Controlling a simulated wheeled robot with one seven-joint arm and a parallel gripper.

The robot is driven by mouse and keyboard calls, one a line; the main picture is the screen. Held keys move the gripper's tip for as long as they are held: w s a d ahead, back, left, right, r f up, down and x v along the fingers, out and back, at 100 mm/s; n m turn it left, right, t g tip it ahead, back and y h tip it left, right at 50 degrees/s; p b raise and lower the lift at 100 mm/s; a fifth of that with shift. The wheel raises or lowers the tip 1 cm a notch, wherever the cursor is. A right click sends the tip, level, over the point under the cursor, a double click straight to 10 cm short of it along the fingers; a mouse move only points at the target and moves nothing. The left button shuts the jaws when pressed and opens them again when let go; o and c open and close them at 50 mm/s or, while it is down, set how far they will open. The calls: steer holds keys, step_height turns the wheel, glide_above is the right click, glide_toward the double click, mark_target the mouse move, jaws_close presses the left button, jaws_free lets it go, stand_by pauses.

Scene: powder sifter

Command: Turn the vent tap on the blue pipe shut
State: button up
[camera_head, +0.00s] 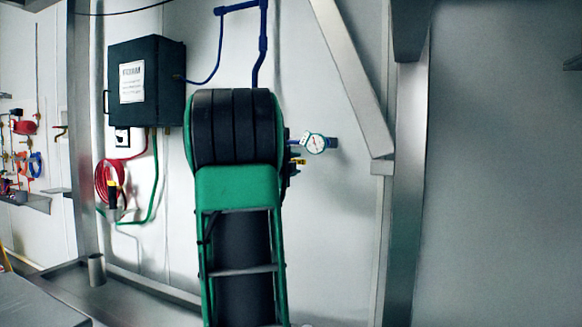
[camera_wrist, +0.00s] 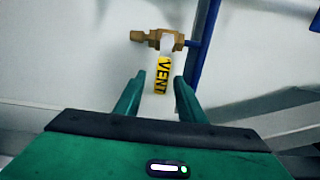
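The vent tap (camera_wrist: 160,39) is a brass valve in the upper middle of the wrist view, joined at its right to the blue pipe (camera_wrist: 197,50). A pale piece with a yellow label reading VENT (camera_wrist: 163,75) extends from it toward the gripper. My gripper (camera_wrist: 161,80) is open, with a green finger on either side of the label's lower part and gaps at both sides. I cannot tell how deep the label sits between the fingers. In the head view, part of the brass and yellow tap (camera_head: 294,164) shows right of my arm; my gripper is hidden there.
A round white gauge (camera_head: 315,143) sits on a blue fitting just above and right of the tap. A dark box (camera_head: 146,82) and a coiled red hose (camera_head: 109,182) are on the wall at left. A slanted metal beam (camera_head: 352,78) stands at right.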

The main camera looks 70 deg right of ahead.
steer(key=a, duration=0.9)
steer(key=shift+w+a, duration=0.15)
steer(key=shift+a, duration=0.15)
steer(key=w+a+f+n+t+y, duration=0.2)
steer(key=a+f+n+y, duration=0.3)
steer(key=a+f+n, duration=0.45)
steer(key=w+a+f+n+t+y, duration=0.15)
steer(key=a+f+n+y, duration=0.4)
steer(key=a+f, duration=0.65)
steer(key=s+a+f+n+g+y, duration=0.1)
steer(key=s+a+f+n+y, duration=0.1)
steer(key=a, duration=0.5)
steer(key=s+a+f+n+g+y, duration=0.1)
steer(key=s+a+f+n+y, duration=0.2)
steer(key=a+f+n, duration=0.4)
steer(key=s+a+f+n+g+y, duration=0.1)
steer(key=s+a+f+n, duration=0.3)
steer(key=a, duration=0.5)
steer(key=shift+s+f+n+y, duration=0.4)
steer(key=shift+n+y, duration=0.45)
steer(key=shift+n, duration=0.05)
steer(key=shift+g, duration=0.25)
steer(key=shift+c, duration=0.6)
